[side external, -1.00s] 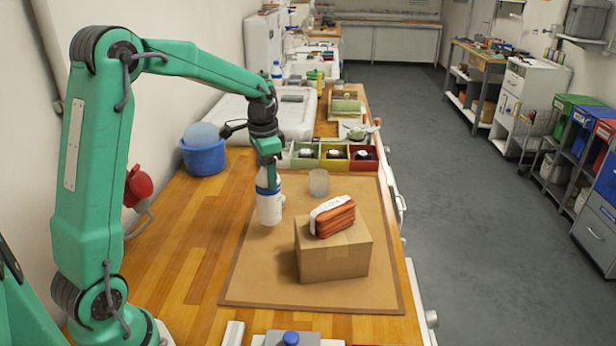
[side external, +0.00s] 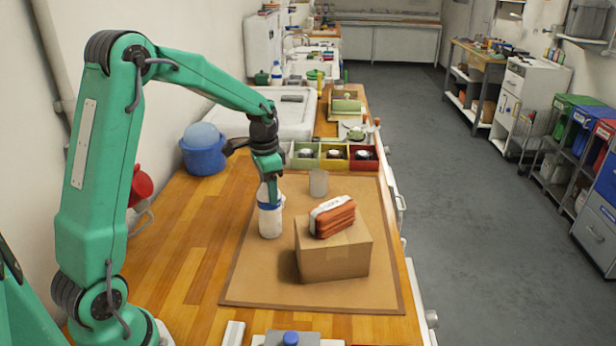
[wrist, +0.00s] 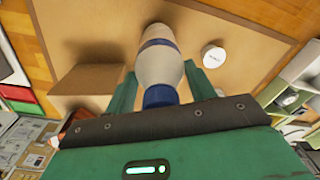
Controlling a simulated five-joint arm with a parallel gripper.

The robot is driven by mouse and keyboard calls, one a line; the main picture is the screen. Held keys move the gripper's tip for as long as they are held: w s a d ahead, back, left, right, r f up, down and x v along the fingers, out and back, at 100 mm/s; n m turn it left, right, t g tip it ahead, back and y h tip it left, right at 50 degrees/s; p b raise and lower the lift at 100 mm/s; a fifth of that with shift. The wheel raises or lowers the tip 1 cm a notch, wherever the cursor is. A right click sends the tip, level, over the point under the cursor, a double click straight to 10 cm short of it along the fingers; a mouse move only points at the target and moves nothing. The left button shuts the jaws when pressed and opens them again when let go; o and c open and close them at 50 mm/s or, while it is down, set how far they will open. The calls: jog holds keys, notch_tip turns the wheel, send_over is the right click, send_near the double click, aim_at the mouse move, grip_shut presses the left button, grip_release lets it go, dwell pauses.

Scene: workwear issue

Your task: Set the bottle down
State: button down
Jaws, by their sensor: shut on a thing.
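A white bottle (side external: 269,220) with a blue band and blue cap is upright over the brown mat (side external: 245,285), left of a cardboard box. My gripper (side external: 270,183) is shut on its upper part from above. In the wrist view the bottle (wrist: 158,65) stands between both fingers of my gripper (wrist: 160,90), base pointing away. I cannot tell for sure whether its base touches the mat.
The cardboard box (side external: 330,262) bears an orange bundle with a white band (side external: 333,218). A pale cup (side external: 318,182) stands behind, right of the bottle. Coloured bins (side external: 334,157) line the mat's far edge. A blue tub (side external: 204,156) stands left. The mat's front left is clear.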

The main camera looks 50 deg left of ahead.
jog(key=c, duration=0.5)
grip_release()
jog(key=shift+f, duration=0.1)
jog(key=r, duration=1.2)
jog(key=shift+s, duration=0.3)
jog(key=shift+r, duration=0.1)
